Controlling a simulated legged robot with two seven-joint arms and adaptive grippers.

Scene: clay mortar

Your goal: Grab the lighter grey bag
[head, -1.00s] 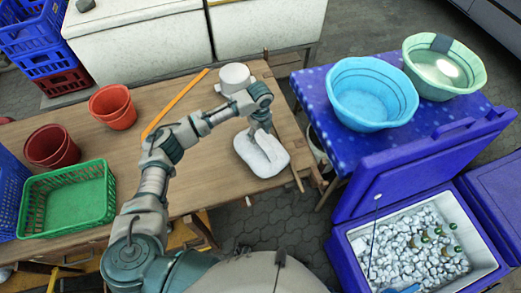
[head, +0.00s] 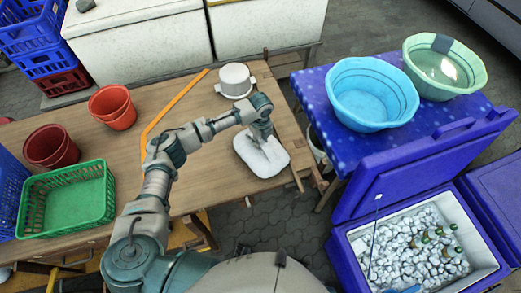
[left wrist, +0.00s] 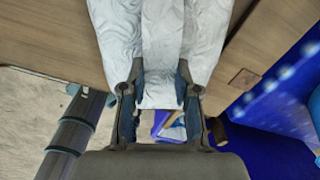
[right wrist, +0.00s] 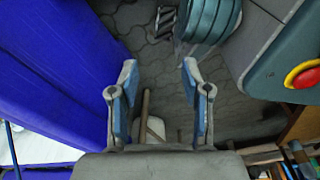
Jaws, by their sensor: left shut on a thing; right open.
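The lighter grey bag (head: 273,160) lies near the right end of the wooden table in the head view. My left gripper (head: 262,138) comes down on it from above. In the left wrist view, the pale, wrinkled bag (left wrist: 160,40) fills the top middle and runs between the fingers. There my left gripper (left wrist: 160,88) is shut on a fold of the bag, with a finger on each side. My right gripper (right wrist: 160,75) is open and empty in the right wrist view, above the paving. It cannot be made out in the head view.
A white pot (head: 235,80) stands behind the bag. Red pots (head: 112,107) and a green basket (head: 66,199) stand on the table's left. A blue cooler (head: 350,240) with ice stands at right, below a blue-covered table (head: 325,118) with basins.

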